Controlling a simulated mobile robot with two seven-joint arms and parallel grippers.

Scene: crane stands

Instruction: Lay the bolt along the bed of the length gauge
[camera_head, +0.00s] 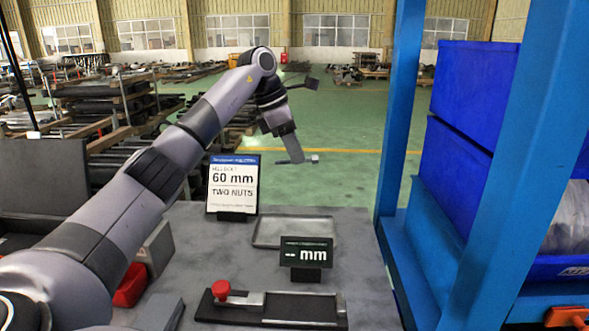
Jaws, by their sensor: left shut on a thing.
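My left gripper (293,150) reaches in from the left and points down, shut on the bolt (305,160). The bolt is small and grey and lies roughly level in the picture, high above the table; the fingers hide part of it. The length gauge (270,309) is a dark, long block with a pale metal slide and a red knob (221,289) at its left, near the table's front edge. Its bed looks empty. The held bolt is well above and beyond the gauge. My right gripper is not in view.
A small display reading "-- mm" (306,253) stands behind the gauge. An empty shallow metal tray (327,230) lies behind that. A card reading "60 mm two nuts" (232,186) stands at the back. A blue rack (402,120) with blue bins (446,185) rises at the right.

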